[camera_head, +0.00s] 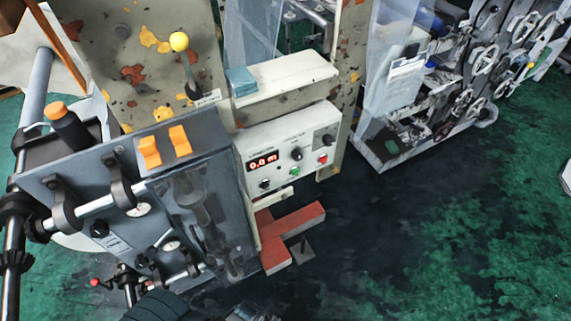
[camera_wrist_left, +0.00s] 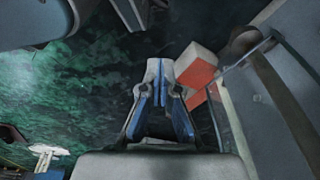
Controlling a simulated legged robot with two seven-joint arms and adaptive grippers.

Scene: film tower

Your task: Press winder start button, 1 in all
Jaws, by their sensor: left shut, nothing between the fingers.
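The winder's white control panel (camera_head: 285,150) is in the middle of the head view. It has a red display reading about 0.0, black knobs, a green button (camera_head: 295,171) low in the middle and a red button (camera_head: 323,159) to its right. I cannot read which label marks start. My left gripper (camera_wrist_left: 158,68) shows in the wrist view with its blue-sided fingers together and nothing between them. In the head view only a dark part of my left arm (camera_head: 160,306) shows at the bottom edge, well below the panel. No panel button is clear in the wrist view.
A red-orange foot (camera_head: 305,222) stands under the panel, and it also shows just right of my fingers in the wrist view (camera_wrist_left: 197,74). A grey unit (camera_head: 185,195) with rollers and gauges fills the left. The green and black floor (camera_head: 420,230) is open at right.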

